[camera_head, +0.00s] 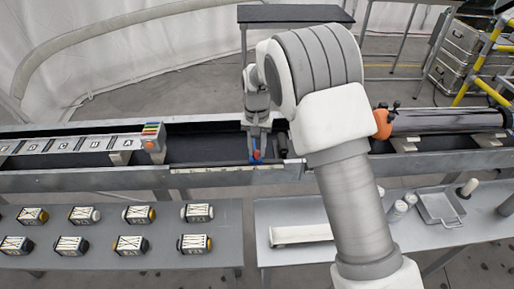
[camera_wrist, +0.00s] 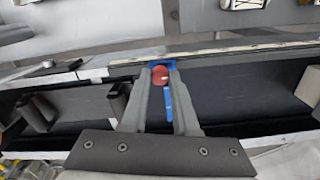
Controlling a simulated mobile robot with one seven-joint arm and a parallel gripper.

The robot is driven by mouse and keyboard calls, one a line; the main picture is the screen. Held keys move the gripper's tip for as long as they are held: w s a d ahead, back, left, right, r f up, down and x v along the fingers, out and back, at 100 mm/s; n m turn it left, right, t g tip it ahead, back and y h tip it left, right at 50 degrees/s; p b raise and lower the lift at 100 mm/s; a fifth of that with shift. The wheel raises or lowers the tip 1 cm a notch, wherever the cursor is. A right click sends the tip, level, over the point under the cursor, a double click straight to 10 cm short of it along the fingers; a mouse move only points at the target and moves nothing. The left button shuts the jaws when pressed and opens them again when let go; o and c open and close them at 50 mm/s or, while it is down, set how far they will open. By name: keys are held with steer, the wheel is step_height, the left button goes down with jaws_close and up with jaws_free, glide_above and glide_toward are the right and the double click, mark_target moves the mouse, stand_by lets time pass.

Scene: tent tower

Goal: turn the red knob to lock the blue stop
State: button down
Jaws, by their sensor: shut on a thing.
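The red knob (camera_wrist: 160,75) sits on the blue stop (camera_wrist: 169,105), between my two fingertips in the wrist view. My gripper (camera_wrist: 161,68) is shut on the red knob, with a finger on each side of it. The lower part of the stop is partly covered by my fingers in the wrist view. I cannot tell how far the knob is turned.
The metal trough (camera_head: 100,184) runs across the view, with a lettered strip (camera_head: 75,146) at left and a dark roller with an orange end (camera_head: 440,120) at right. Several small labelled blocks stand on the front left table (camera_head: 100,262). A metal tray (camera_head: 438,207) lies at front right.

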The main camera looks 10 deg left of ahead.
mark_target(257, 152)
steer(key=c, duration=0.7)
jaws_free()
steer(key=shift+r, duration=0.1)
step_height(257, 152, up, 17)
steer(key=shift+r+p, duration=0.15)
steer(key=shift+p, duration=0.3)
